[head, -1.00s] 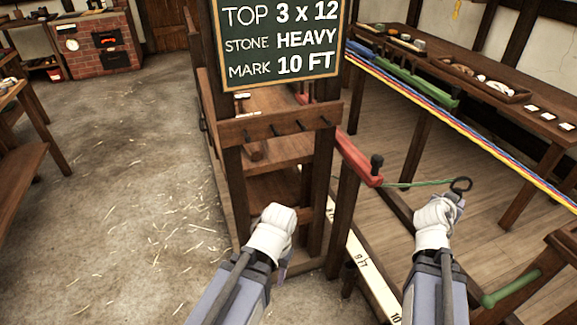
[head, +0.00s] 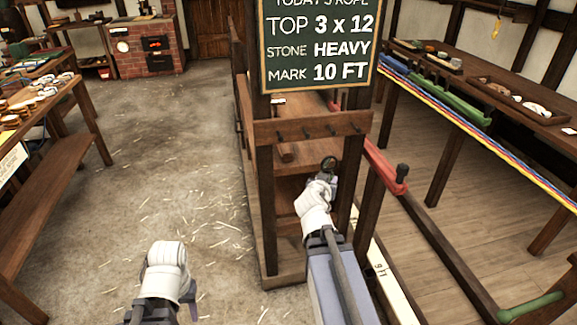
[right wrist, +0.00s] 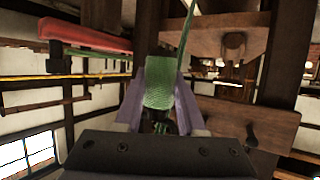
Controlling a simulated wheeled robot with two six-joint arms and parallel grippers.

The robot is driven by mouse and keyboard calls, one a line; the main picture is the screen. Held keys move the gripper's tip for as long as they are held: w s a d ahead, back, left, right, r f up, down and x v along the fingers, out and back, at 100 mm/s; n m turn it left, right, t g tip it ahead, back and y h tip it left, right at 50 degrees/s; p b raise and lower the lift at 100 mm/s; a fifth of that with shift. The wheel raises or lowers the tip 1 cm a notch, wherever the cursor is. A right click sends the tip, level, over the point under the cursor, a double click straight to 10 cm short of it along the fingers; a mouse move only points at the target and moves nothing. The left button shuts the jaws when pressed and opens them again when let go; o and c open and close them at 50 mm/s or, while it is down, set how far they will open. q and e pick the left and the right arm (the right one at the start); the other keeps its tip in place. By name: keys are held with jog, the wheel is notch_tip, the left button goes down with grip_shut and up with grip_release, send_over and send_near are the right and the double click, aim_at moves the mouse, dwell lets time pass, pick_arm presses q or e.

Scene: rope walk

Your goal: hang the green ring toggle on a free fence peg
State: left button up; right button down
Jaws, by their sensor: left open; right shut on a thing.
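The dark ring of the green ring toggle (head: 329,164) shows at the tip of my right gripper (head: 331,179), in front of the wooden frame and below its peg rail. In the right wrist view the green piece (right wrist: 160,82) sits between the purple jaws, and a thin green cord (right wrist: 186,35) runs up from it. The fence rail (head: 318,123) carries several dark pegs in a row; I see nothing hanging on them. My left gripper (head: 188,308) is low in the head view, left of the frame and away from the toggle; its fingers are mostly hidden.
A chalkboard (head: 316,45) hangs just above the peg rail. A red beam (head: 384,170) with a dark knob lies right of the frame. A long table (head: 480,80) with coloured ropes along it stands at right, a bench (head: 50,170) at left. Floor between is open.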

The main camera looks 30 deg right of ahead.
jog(key=w+a+r+p, duration=0.2)
jog(key=w+r, duration=0.1)
jog(key=w, duration=0.1)
jog(key=shift+w+a, duration=0.2)
jog(key=shift+w, duration=0.2)
jog(key=shift+w, duration=0.15)
jog(key=w+d+f+b, duration=0.1)
jog(key=w+d, duration=0.1)
jog(key=w, duration=0.7)
jog(key=shift+w+d+f, duration=0.15)
jog(key=shift+d+f, duration=0.05)
jog(key=shift+f, duration=0.15)
dwell(0.5)
dwell(0.5)
jog(key=shift+c, duration=2.1)
grip_release()
